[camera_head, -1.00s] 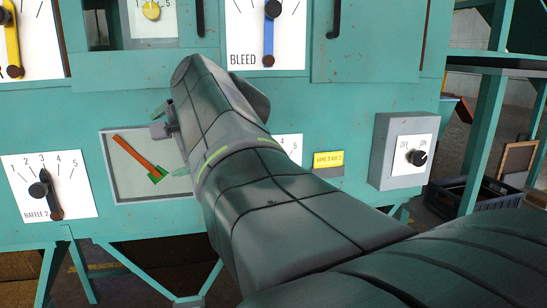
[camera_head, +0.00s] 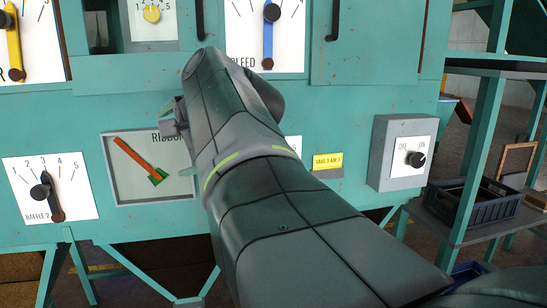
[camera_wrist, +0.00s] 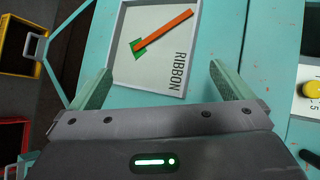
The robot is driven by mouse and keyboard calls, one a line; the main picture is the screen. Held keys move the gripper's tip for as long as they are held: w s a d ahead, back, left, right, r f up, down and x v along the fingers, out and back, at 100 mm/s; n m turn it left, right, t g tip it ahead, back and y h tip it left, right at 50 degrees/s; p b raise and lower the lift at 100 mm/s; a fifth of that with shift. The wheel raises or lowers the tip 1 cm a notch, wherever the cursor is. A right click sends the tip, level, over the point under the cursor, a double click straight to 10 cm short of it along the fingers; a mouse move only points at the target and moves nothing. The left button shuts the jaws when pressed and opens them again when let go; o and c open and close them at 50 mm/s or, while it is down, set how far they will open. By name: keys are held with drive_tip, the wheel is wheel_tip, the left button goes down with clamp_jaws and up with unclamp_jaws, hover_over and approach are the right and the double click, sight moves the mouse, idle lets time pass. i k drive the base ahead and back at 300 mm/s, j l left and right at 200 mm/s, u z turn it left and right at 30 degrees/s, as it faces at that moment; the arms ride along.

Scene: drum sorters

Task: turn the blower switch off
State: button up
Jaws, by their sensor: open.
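A grey switch box (camera_head: 382,160) with a white OFF/ON plate and a black knob (camera_head: 416,159) is on the right of the green machine front. The knob's light mark seems to lean right, towards ON, but it is small. No label naming the blower is readable. My gripper (camera_head: 176,140) is well left of the box, in front of the RIBBON panel (camera_head: 118,185), and partly hidden behind my arm. In the wrist view my gripper (camera_wrist: 160,68) is open and empty, its fingers apart, facing the RIBBON panel (camera_wrist: 122,72). The switch is not visible there.
The BAFFLE 2 lever (camera_head: 43,190) is at lower left, and the blue BLEED lever (camera_head: 268,38) is above my arm. A yellow label (camera_head: 327,163) lies between my arm and the box. A shelf with a dark crate (camera_head: 475,202) stands at the right.

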sight(417, 160)
drive_tip(key=i+l+u, duration=0.1)
drive_tip(key=l, duration=0.7)
drive_tip(key=i+l, duration=0.1)
drive_tip(key=l, duration=0.7)
drive_tip(key=i+l+u, duration=0.15)
drive_tip(key=l, duration=0.65)
drive_tip(key=l+u, duration=0.25)
drive_tip(key=l, duration=0.15)
drive_tip(key=l+u, duration=0.3)
drive_tip(key=l, duration=0.15)
drive_tip(key=k+l+u, duration=0.1)
drive_tip(key=l+u, duration=0.2)
drive_tip(key=k+l+u, duration=0.1)
drive_tip(key=l+u, duration=0.25)
drive_tip(key=u, duration=0.45)
drive_tip(key=k+l+u, duration=0.1)
drive_tip(key=u, duration=0.75)
drive_tip(key=k+l, duration=0.05)
